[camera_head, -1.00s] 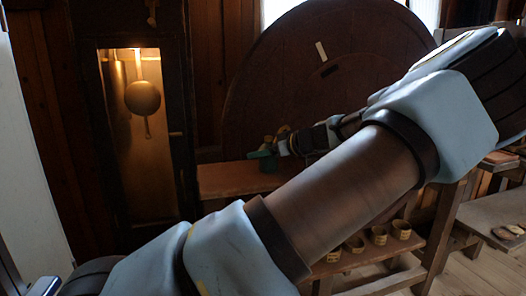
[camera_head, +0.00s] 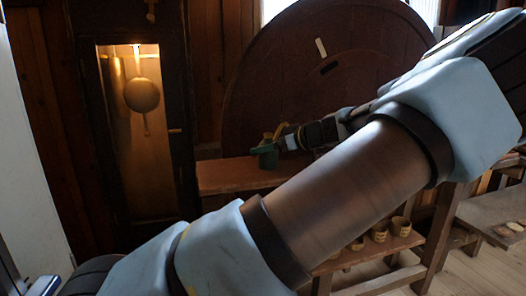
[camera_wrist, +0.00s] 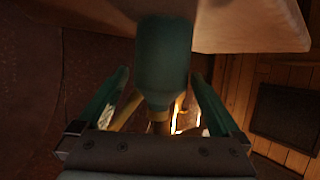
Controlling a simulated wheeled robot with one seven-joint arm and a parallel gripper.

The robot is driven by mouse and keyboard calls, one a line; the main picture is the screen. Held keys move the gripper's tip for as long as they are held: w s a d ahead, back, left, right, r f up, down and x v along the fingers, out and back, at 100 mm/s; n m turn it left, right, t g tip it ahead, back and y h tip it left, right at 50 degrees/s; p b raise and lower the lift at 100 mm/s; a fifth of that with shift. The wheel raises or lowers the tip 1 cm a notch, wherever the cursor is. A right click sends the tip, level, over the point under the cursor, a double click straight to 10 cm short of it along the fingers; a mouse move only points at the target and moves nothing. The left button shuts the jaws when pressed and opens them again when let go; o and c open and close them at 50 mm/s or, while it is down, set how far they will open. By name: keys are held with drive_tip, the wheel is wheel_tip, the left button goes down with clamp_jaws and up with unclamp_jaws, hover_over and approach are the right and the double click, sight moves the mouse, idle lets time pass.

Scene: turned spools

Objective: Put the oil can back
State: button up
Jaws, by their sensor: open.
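My gripper (camera_head: 276,140) is at the can's upper part in the head view. In the wrist view its two green fingers (camera_wrist: 158,100) are spread, one on each side of the can, with gaps visible. I cannot tell whether either finger touches it. My forearm covers much of the bench.
The wooden bench (camera_head: 225,178) has bare top left of the can. A large dark wheel (camera_head: 290,85) stands behind it. A lit pendulum case (camera_head: 143,95) is at the left. Several small cups (camera_head: 379,234) stand on a lower shelf. Another bench (camera_head: 490,218) is at the right.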

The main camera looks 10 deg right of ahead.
drive_tip(key=b+v, duration=0.2)
drive_tip(key=v, duration=0.7)
drive_tip(key=shift+s+r, duration=0.15)
drive_tip(key=shift+d, duration=0.15)
